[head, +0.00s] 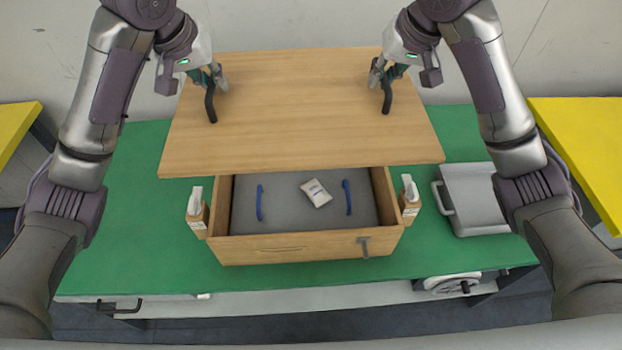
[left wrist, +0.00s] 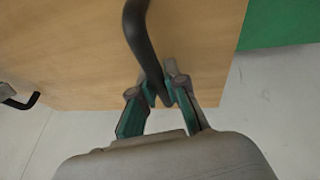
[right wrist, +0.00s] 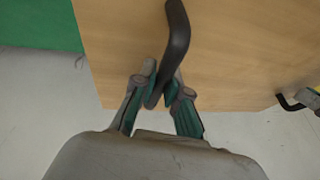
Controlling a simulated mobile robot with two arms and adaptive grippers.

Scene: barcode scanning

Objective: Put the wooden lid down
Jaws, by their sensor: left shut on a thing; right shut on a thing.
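The wooden lid (head: 300,110) is a wide flat board with a black handle near each side. It is held above and behind the open wooden box (head: 300,250), and its front edge overlaps the back of the box in the head view. My left gripper (head: 215,80) is shut on the left black handle (left wrist: 138,35). My right gripper (head: 383,75) is shut on the right black handle (right wrist: 177,40). The lid's underside and whatever lies behind it are hidden. I cannot tell whether its far edge touches anything.
The box holds a white packet (head: 316,192) and two blue handles (head: 348,197). A grey case (head: 472,198) lies on the green table (head: 130,230) at right. Green surface is clear at left. A wall (head: 300,22) stands behind.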

